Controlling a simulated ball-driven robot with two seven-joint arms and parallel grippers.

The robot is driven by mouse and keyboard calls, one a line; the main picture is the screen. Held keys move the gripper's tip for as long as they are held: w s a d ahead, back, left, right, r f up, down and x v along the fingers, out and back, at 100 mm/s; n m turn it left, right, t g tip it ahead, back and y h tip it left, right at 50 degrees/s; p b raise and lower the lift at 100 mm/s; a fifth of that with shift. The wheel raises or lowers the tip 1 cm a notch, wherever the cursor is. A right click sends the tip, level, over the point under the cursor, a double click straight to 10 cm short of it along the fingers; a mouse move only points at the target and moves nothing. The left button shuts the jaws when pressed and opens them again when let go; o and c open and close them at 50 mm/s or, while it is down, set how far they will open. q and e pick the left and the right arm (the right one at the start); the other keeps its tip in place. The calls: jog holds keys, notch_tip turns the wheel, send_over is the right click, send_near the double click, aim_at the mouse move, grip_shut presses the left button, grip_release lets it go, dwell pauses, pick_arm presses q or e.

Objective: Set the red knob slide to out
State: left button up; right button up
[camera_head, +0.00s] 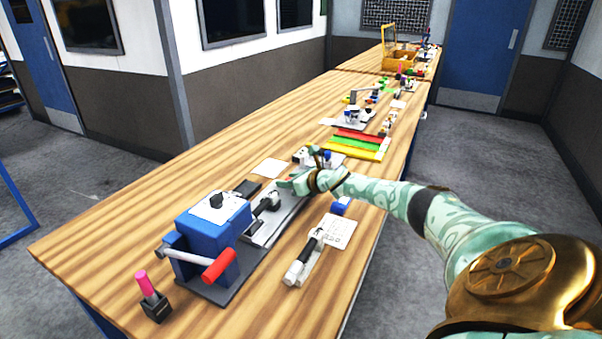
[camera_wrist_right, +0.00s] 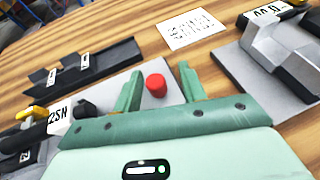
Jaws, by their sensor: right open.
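The red knob (camera_wrist_right: 156,85) shows in the right wrist view as a short round red cap over a light grey plate (camera_wrist_right: 116,88). My right gripper (camera_wrist_right: 158,74) is open, with one green finger to the left of the knob and one to the right. I cannot tell whether either finger touches it. The slide under the knob is hidden by my gripper. In the head view my right gripper (camera_head: 298,172) is low over the far end of a grey base on the bench, and I cannot make out the knob clearly there. My left gripper is not in view.
A blue machine (camera_head: 214,225) with a red-handled crank stands nearer on the wooden bench (camera_head: 110,240). A pink-topped peg (camera_head: 148,284) and a white-and-black device (camera_head: 305,258) are close by. Coloured strips (camera_head: 350,145) lie beyond my gripper. The bench's left side is mostly clear.

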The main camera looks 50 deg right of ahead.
jog(key=p+v, duration=0.5)
jog(key=v, duration=1.1)
jog(key=shift+d, duration=0.15)
